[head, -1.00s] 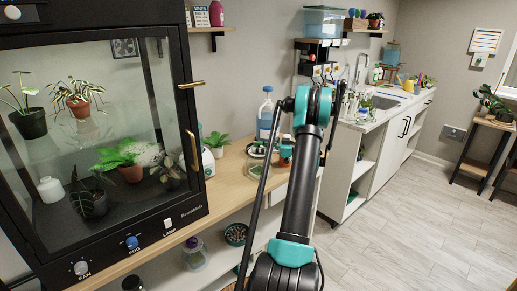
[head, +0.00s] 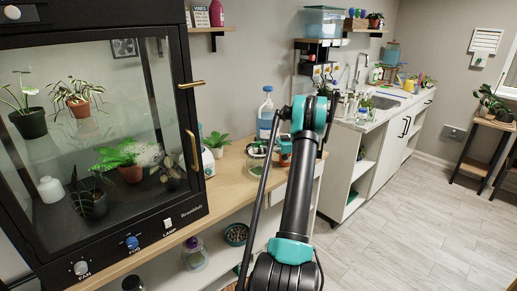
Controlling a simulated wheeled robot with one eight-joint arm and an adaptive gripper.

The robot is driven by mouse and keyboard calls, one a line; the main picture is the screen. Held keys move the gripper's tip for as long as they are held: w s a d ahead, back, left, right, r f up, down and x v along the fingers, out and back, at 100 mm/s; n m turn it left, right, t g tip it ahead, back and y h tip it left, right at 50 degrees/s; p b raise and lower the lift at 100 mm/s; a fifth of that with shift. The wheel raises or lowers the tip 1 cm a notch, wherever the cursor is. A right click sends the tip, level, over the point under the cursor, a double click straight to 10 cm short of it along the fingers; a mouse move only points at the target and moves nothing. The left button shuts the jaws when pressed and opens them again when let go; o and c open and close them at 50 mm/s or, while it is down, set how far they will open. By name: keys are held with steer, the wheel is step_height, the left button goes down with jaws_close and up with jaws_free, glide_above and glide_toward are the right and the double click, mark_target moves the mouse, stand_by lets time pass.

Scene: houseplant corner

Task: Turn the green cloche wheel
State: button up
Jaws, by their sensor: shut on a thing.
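I cannot make out the green cloche wheel in the head view; it may be hidden behind my arm. My arm rises through the middle of the picture to a teal and black joint at the counter's far part. My gripper is hidden beyond that joint, so neither its fingers nor what they touch can be seen. A small orange-red and teal item (head: 285,152) shows just left of my arm on the wooden counter (head: 226,177), partly hidden.
A black glass-fronted cabinet (head: 188,137) with potted plants stands at the left. A blue-capped bottle (head: 265,117) and a small potted plant (head: 216,141) are on the counter. A sink (head: 384,102) lies beyond. The floor (head: 400,220) at the right is clear.

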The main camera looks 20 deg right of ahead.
steer(key=o, duration=1.2)
step_height(320, 180, up, 10)
steer(key=shift+r, duration=0.1)
